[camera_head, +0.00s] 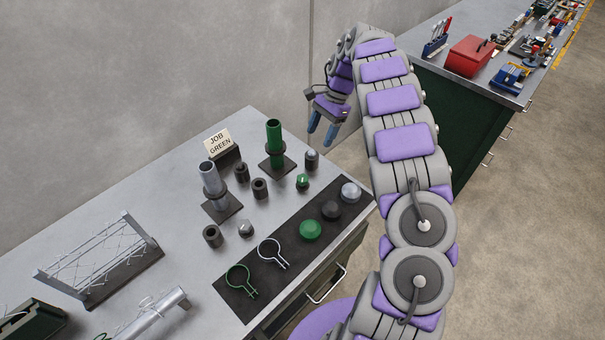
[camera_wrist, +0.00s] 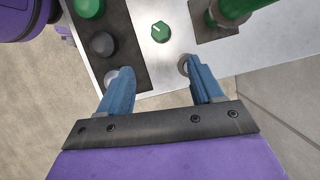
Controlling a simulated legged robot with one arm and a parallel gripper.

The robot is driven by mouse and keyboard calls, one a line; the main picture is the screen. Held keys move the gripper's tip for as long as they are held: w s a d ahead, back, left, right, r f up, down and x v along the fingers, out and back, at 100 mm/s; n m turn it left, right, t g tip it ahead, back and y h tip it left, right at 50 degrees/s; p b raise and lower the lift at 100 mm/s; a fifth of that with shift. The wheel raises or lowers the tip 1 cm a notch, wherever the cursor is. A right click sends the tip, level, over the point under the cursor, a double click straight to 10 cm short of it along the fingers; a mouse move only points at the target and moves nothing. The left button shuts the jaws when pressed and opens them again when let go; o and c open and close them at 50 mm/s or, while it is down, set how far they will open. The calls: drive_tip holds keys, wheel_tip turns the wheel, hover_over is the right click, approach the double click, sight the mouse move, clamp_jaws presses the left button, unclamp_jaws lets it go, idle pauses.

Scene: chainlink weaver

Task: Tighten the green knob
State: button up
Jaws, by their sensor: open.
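The green knob (camera_head: 303,181) is small and round with a white mark on top. It stands on the grey bench near the dark strip. In the wrist view the green knob (camera_wrist: 160,32) lies beyond the fingertips, between their directions, with its white line in plain sight. My gripper (camera_head: 322,130) is raised off the bench's far right end, blue fingers pointing down. In the wrist view my gripper (camera_wrist: 157,72) is open and empty, apart from the knob.
A dark strip (camera_head: 275,268) holds green, black and grey domes and two ring clamps. A "JOB GREEN" sign (camera_head: 218,142) and grey post (camera_head: 211,178) stand left.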

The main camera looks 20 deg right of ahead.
sight(303, 177)
drive_tip(key=b+x, duration=0.2)
drive_tip(key=x, duration=1.4)
drive_tip(key=shift+f+b, duration=0.25)
drive_tip(key=shift+b, duration=0.05)
drive_tip(key=shift+c, duration=0.5)
drive_tip(key=c, duration=0.9)
